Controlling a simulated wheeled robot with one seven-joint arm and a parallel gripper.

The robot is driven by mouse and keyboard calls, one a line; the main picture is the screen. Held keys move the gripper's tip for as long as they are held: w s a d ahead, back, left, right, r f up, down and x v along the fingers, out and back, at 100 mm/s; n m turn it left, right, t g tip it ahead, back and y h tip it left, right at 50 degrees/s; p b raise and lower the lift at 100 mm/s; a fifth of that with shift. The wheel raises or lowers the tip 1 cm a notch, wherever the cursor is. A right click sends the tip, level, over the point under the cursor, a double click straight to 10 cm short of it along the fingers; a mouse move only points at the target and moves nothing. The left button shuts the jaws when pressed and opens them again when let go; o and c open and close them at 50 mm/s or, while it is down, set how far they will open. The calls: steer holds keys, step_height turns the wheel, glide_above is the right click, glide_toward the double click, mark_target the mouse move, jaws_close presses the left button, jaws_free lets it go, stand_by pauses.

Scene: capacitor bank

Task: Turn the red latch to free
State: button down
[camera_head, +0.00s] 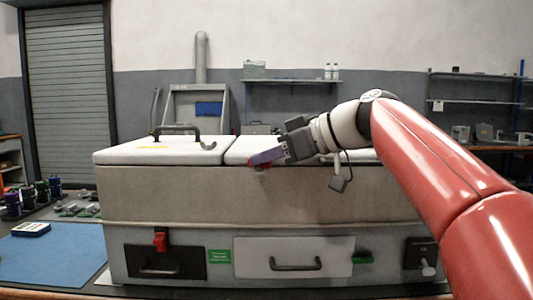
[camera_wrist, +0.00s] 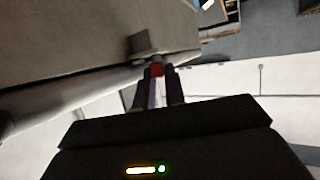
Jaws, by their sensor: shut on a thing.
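My gripper (camera_head: 266,157) is at the front upper edge of the large grey cabinet (camera_head: 180,190), near the seam between its two white lids. In the wrist view my gripper (camera_wrist: 159,85) has its two dark purple fingers shut on a small red latch (camera_wrist: 157,69). In the head view only a bit of this red latch (camera_head: 260,167) shows just below the fingertips; the fingers hide most of it. Which way it is turned cannot be told. Another red catch (camera_head: 160,241) sits lower left, above a black drawer front, apart from my gripper.
The left lid (camera_head: 160,150) carries a black handle (camera_head: 178,130) and a dark hook. Below are a white drawer (camera_head: 293,250) with a handle and a black knob unit (camera_head: 422,255). A blue mat (camera_head: 50,255) and several small parts lie to the left.

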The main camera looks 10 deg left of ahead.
steer(key=shift+w+f+n+g, duration=0.1)
steer(key=shift+f+n+g, duration=0.05)
steer(key=shift+n+g, duration=0.3)
steer(key=c, duration=1.5)
jaws_free()
steer(key=shift+o, duration=0.2)
